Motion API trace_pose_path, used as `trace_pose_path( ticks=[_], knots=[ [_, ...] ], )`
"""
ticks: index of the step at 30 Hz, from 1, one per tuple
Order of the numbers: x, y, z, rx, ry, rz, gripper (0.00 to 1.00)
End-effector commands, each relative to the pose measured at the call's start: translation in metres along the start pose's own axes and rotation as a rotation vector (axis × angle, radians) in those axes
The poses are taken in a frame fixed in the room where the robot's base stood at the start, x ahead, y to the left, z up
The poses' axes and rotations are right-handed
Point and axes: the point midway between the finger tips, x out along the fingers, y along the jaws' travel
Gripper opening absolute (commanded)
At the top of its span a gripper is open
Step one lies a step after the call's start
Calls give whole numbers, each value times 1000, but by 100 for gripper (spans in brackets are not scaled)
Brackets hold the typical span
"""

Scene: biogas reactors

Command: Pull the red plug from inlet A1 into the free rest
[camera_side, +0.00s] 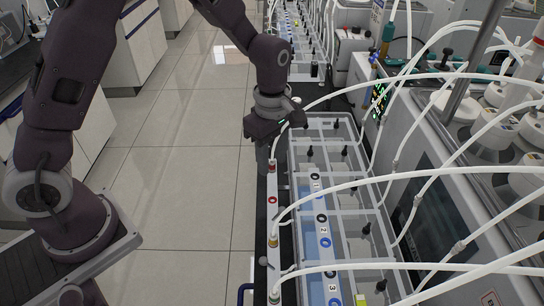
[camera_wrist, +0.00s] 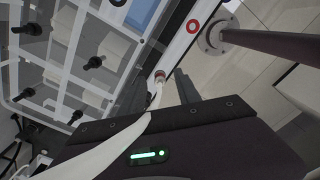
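The red plug (camera_side: 271,163) stands near the far end of the white rail, with a white tube rising from its top. In the wrist view the plug (camera_wrist: 160,75) is a small reddish cap between and just beyond my fingertips. My gripper (camera_side: 272,143) is above the plug, pointing down. In the wrist view my gripper (camera_wrist: 160,82) is open, with a finger on each side of the plug and tube, and a gap shows. A red ring (camera_side: 272,200) lies nearer on the rail and is empty; the wrist view also shows this ring (camera_wrist: 192,26).
A yellow plug (camera_side: 273,241) and a green plug (camera_side: 274,297), each with a tube, stand nearer on the rail. A clear-framed rack (camera_side: 340,150) with black knobs is to the right. White tubes (camera_side: 420,178) arch across the right side. Floor is open to the left.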

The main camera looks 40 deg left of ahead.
Motion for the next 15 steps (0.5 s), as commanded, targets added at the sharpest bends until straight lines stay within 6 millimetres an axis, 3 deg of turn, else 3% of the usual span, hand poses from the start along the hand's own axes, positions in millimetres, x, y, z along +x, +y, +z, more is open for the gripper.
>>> trace_pose_path(
  ticks=[8, 15],
  knots=[
    [-7, 1, 0, 0, 0, 3, 39],
    [-55, 1, 0, 2, 0, 5, 39]
  ],
)
